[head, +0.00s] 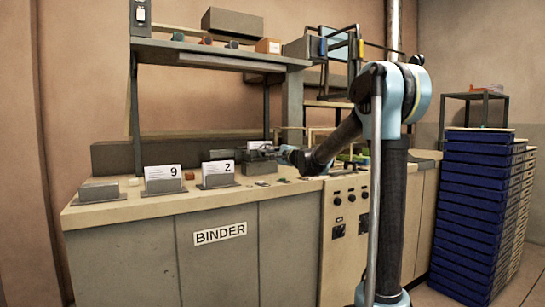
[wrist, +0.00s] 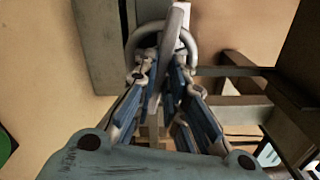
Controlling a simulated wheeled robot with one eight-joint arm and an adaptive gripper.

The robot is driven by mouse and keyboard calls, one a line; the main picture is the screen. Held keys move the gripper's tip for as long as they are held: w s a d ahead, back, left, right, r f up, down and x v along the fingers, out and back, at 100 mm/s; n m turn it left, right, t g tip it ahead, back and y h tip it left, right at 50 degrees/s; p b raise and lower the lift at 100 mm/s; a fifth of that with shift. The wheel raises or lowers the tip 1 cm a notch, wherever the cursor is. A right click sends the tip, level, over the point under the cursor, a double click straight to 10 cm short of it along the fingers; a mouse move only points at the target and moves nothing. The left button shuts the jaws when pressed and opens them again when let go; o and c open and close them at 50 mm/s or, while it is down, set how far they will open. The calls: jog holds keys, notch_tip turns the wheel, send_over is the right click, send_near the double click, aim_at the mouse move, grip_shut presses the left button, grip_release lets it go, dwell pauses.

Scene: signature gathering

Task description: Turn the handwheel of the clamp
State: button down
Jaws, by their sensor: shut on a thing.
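The clamp (head: 259,146) stands on the counter behind the card numbered 2, small and dark in the head view. Its grey handwheel (wrist: 172,30) fills the top middle of the wrist view, a curved rim and a bar running down between the fingers. My gripper (wrist: 164,66) is shut on the handwheel, with a blue-and-grey finger on either side. In the head view, my gripper (head: 284,154) reaches the clamp from the right. The exact contact between fingertips and rim is partly hidden.
Holders with cards 9 (head: 163,180) and 2 (head: 217,174) stand on the counter (head: 120,209) left of my gripper. A shelf (head: 215,54) with boxes hangs above. Stacked blue trays (head: 476,200) stand on the right. Bare counter lies at the front left.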

jog(key=m, duration=0.5)
jog(key=shift+s+f, duration=0.1)
jog(key=shift+f, duration=0.15)
dwell(0.3)
jog(key=c, duration=1.6)
grip_release()
jog(key=shift+c, duration=0.2)
jog(key=v, duration=1.1)
jog(key=shift+s+d, duration=0.2)
jog(key=shift+d, duration=0.05)
jog(key=shift+f, duration=0.1)
